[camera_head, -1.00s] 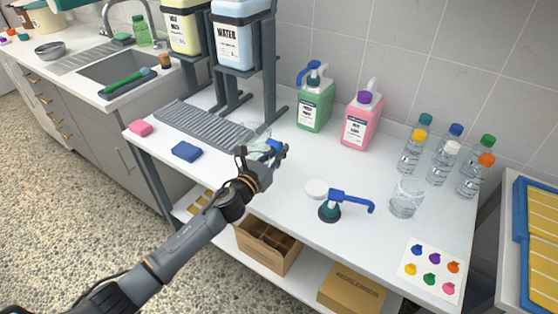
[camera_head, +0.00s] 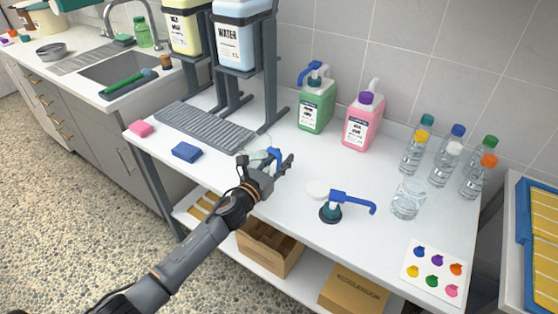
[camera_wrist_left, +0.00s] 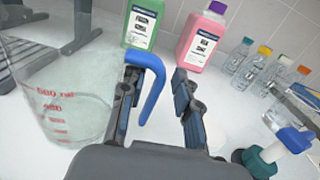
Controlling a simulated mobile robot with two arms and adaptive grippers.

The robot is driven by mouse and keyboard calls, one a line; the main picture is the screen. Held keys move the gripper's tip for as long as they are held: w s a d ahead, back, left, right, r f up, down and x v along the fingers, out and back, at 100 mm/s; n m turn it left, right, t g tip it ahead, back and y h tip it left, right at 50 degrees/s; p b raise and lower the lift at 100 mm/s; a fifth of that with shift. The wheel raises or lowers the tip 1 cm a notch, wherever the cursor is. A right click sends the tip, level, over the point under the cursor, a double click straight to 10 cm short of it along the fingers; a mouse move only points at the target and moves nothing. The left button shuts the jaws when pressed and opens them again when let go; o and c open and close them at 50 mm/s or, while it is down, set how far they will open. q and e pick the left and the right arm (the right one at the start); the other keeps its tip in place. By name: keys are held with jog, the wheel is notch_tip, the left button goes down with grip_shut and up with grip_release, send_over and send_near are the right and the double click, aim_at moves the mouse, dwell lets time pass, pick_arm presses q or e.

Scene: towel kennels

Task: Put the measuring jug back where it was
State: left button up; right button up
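The measuring jug (camera_head: 257,158) is clear with a blue handle (camera_head: 276,154), on the worktop in front of the ribbed grey mat; my gripper partly hides it. In the left wrist view the jug (camera_wrist_left: 62,108), with red markings, fills the left side and looks upright. My left gripper (camera_head: 283,162) is at the handle. In the left wrist view its fingers (camera_wrist_left: 158,100) are apart, with the handle between them, close to the left finger; a gap shows beside the right finger. My right gripper is not in view.
A ribbed grey mat (camera_head: 205,127) lies under the dispenser stand. A blue sponge (camera_head: 187,152) is left of the jug. Green (camera_head: 316,105) and pink (camera_head: 363,122) bottles stand behind. A pump top (camera_head: 331,211), clear container (camera_head: 408,199) and several water bottles are to the right.

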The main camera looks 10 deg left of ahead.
pick_arm(q)
jog(key=shift+r, duration=0.2)
jog(key=shift+s+a+f, duration=0.1)
jog(key=shift+s, duration=0.15)
jog(key=v, duration=1.1)
jog(key=shift+s+b, duration=0.25)
jog(key=shift+b, duration=0.1)
jog(key=shift+a, duration=0.1)
